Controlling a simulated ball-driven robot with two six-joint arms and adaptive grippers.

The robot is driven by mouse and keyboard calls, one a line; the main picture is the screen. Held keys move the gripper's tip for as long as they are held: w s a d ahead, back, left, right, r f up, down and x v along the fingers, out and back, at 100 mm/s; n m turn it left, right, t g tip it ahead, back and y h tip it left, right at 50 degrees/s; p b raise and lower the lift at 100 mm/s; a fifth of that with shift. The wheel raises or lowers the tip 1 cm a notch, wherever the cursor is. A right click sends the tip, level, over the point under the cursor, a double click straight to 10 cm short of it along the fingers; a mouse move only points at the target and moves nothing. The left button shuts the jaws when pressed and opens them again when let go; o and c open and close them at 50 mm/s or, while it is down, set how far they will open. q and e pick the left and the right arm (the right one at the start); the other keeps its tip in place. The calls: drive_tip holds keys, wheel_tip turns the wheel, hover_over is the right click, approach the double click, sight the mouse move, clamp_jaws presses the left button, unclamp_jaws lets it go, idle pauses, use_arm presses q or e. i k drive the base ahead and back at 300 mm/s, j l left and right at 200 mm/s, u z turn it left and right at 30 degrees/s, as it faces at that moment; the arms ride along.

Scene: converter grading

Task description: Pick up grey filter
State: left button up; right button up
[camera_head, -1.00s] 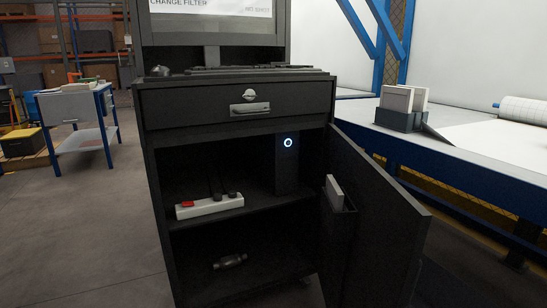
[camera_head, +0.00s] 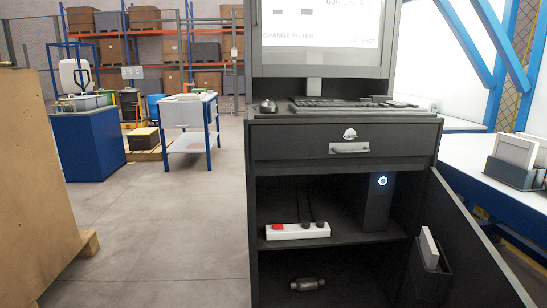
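Neither of my grippers is in view. A pale grey flat panel (camera_head: 428,247), which may be the grey filter, stands upright in a dark holder (camera_head: 431,276) on the inside of the open cabinet door (camera_head: 473,253). More pale panels (camera_head: 515,150) stand in a dark grey rack (camera_head: 511,173) on the workbench at the right edge. I cannot tell from the view which of these the task means. A screen (camera_head: 325,30) above the cabinet shows "CHANGE FILTER".
The dark cabinet (camera_head: 342,163) holds a power strip (camera_head: 298,231), a box with a lit blue ring (camera_head: 378,205) and a metal cylinder (camera_head: 307,284). Its open door juts toward the bench (camera_head: 475,160). A wooden panel (camera_head: 38,190) stands at left. The floor (camera_head: 165,225) between is clear.

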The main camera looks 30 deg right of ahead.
sight(431, 254)
drive_tip(key=z, duration=1.8)
